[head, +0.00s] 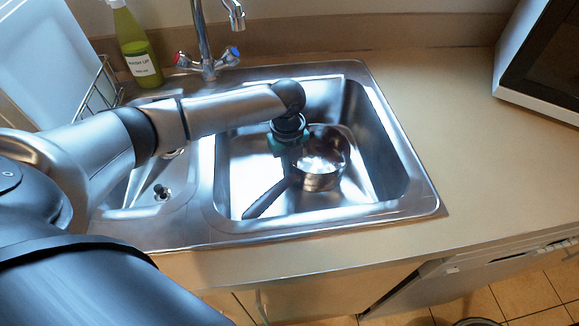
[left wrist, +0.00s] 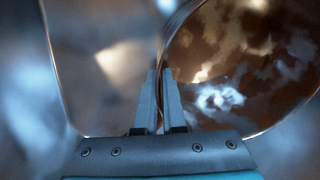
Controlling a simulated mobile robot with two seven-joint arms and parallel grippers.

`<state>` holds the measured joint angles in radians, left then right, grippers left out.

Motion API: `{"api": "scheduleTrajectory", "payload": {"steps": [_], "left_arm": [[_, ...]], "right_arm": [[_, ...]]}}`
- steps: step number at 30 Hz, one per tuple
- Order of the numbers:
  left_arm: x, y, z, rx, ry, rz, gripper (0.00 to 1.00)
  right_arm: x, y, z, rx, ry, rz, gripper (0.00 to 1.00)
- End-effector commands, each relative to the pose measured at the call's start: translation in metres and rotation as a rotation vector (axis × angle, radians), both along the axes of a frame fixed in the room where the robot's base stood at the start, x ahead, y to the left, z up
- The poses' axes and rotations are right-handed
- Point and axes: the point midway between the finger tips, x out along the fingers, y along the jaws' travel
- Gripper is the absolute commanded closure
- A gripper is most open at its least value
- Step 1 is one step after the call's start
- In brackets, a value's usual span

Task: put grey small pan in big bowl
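The grey small pan (head: 328,178) is a shiny metal pan in the right basin of the sink, its dark handle (head: 265,199) pointing to the lower left. My left gripper (head: 293,158) reaches down into the basin at the pan's left rim; the arm hides its fingertips in the head view. In the left wrist view my left gripper's fingers (left wrist: 160,75) are close together, one on each side of the pan's wall (left wrist: 240,70), pinching the rim. My right gripper is not in view. No big bowl can be clearly made out.
The steel sink's edge (head: 400,209) surrounds the basin. A tap (head: 207,62) and a green bottle (head: 136,48) stand behind it. A microwave (head: 545,60) stands at the right. The counter (head: 480,170) between is clear. A dark round rim (head: 478,322) shows on the floor, mostly cut off.

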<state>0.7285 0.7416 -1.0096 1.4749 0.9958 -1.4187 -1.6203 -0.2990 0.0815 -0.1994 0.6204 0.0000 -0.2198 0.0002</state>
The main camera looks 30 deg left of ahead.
Motion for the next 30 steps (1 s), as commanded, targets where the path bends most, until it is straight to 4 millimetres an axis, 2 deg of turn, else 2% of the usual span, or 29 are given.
{"api": "scheduleTrajectory", "payload": {"steps": [1,8,17,22,30], "left_arm": [[0.000,0.000,0.000,0.000,0.000,-0.001,0.89],[0.000,0.000,0.000,0.000,0.001,-0.001,0.63],[0.000,0.000,0.003,0.000,0.000,-0.001,0.63],[0.000,0.001,0.027,0.001,-0.002,-0.001,0.63],[-0.001,0.001,0.086,-0.001,-0.003,-0.001,0.63]], "right_arm": [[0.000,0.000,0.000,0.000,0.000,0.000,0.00],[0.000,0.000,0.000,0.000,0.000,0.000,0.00],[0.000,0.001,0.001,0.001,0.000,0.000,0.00],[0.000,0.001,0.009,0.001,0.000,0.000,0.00],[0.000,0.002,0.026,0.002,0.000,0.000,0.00]]}}
